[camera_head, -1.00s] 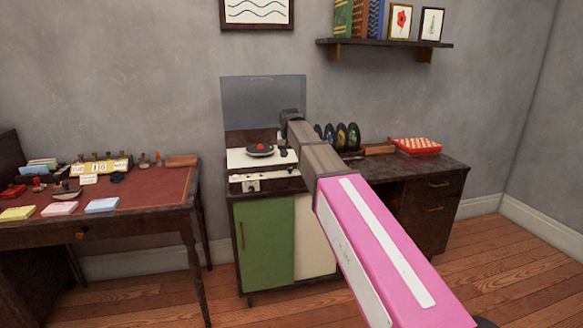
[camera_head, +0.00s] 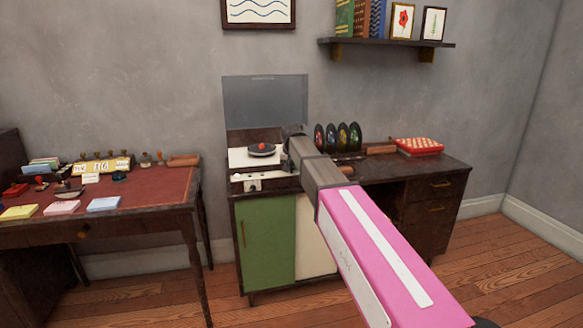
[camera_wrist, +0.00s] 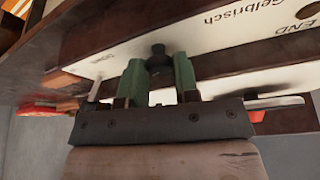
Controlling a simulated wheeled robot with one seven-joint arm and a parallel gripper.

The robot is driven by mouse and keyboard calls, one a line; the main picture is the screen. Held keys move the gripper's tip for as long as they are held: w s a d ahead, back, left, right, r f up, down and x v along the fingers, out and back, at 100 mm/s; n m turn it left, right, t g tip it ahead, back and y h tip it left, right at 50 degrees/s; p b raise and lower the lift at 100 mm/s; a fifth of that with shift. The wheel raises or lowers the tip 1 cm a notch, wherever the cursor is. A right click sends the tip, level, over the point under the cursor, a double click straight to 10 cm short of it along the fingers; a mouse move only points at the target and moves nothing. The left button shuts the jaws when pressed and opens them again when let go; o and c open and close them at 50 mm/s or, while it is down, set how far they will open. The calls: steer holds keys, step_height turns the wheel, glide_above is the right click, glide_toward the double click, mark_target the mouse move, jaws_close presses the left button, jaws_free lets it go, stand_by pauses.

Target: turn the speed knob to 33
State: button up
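The record player (camera_head: 240,157) stands on the cabinet with its lid raised, a dark disc with a red centre on its white top. In the wrist view its white panel (camera_wrist: 225,45) fills the upper part, with "Gelbrisch" and "END" on it. A small dark knob (camera_wrist: 157,50) stands out there, just beyond and between my fingertips. I cannot tell whether it is the speed knob, nor read a speed setting. My gripper (camera_wrist: 162,65) has two green fingers, apart with a gap between them; contact with the knob is unclear. In the head view my arm hides the gripper.
Upright discs (camera_head: 338,137) stand in a rack right of the player. A red checked box (camera_head: 417,146) lies farther right. The raised lid (camera_head: 265,100) is behind the player. A desk (camera_head: 130,190) with stamps and paper pads stands at the left.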

steer(key=shift+c, duration=1)
steer(key=n+y, duration=0.1)
steer(key=n, duration=0.3)
steer(key=shift+d+n+g+y, duration=0.15)
steer(key=shift+n+g+y, duration=0.15)
steer(key=shift+n+y, duration=0.1)
steer(key=n+g+y, duration=0.1)
steer(key=n, duration=0.3)
steer(key=shift+w+d, duration=0.1)
steer(key=shift+w, duration=0.05)
steer(key=shift+n+g+y, duration=0.4)
steer(key=shift+n+y, duration=0.2)
steer(key=shift+n, duration=1)
